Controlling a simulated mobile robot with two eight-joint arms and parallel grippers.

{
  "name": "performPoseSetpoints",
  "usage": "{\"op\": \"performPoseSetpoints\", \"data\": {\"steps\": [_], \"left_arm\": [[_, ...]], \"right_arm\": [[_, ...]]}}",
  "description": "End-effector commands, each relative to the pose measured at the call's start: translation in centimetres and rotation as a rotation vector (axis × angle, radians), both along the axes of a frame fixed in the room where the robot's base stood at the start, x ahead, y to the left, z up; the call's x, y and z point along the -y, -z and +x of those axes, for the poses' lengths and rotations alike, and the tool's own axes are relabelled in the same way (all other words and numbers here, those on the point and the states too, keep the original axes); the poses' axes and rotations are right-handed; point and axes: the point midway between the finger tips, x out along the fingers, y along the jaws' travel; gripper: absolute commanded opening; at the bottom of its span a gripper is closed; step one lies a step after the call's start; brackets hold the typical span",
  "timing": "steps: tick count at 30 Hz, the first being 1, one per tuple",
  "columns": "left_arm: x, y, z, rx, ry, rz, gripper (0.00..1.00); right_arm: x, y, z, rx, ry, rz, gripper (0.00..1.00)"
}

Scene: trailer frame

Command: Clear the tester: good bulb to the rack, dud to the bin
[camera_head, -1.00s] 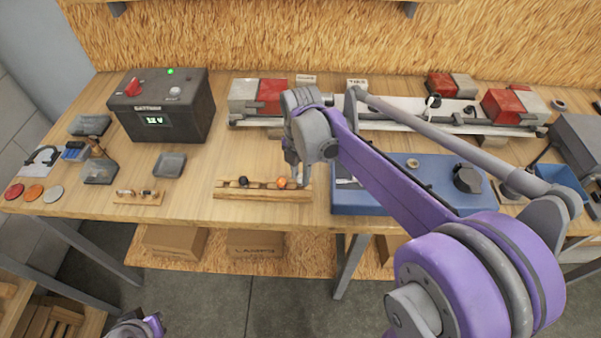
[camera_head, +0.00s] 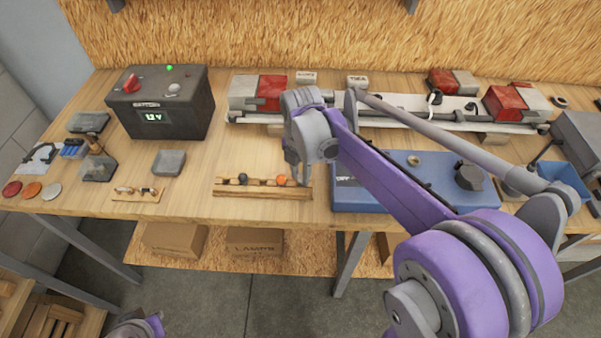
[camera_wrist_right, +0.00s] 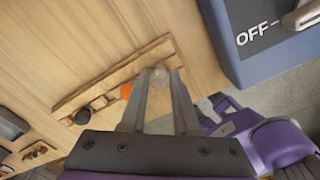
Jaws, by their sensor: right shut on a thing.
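My right gripper (camera_head: 301,180) is at the right end of a wooden rack (camera_head: 262,194). In the right wrist view its fingers (camera_wrist_right: 160,78) are shut on a small pale, clear bulb (camera_wrist_right: 159,73). The bulb is at the end of the rack; whether it is seated in a hole cannot be told. A dark round piece (camera_head: 243,179) and an orange one (camera_head: 281,180) sit in the same rack. The blue box (camera_head: 372,203) with an OFF label stands just right of the rack. A blue open bin (camera_head: 566,180) is at the far right. My left gripper is out of view.
A black 12 V battery box (camera_head: 160,105) stands back left. A grey tray (camera_head: 169,163) and a small wooden strip with little parts (camera_head: 137,194) lie left of the rack. A long rail fixture (camera_head: 395,108) with red and grey blocks runs along the back.

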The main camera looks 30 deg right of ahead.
Motion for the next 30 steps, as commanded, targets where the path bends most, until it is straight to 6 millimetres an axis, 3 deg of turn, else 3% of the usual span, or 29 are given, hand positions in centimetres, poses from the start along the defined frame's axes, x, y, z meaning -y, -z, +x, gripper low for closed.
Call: {"op": "performPoseSetpoints", "data": {"steps": [20, 21, 27, 30], "left_arm": [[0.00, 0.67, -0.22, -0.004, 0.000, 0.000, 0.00], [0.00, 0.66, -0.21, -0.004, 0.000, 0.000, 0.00], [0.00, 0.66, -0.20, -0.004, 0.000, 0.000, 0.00], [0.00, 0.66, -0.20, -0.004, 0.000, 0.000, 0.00]], "right_arm": [[0.00, 0.88, 0.00, 0.000, 0.000, 0.000, 0.04], [-0.01, 0.87, -0.01, 0.000, 0.000, 0.000, 0.31], [0.00, 0.86, -0.02, 0.000, 0.000, 0.000, 0.65], [0.00, 0.86, -0.02, 0.000, 0.000, 0.000, 0.65]]}}
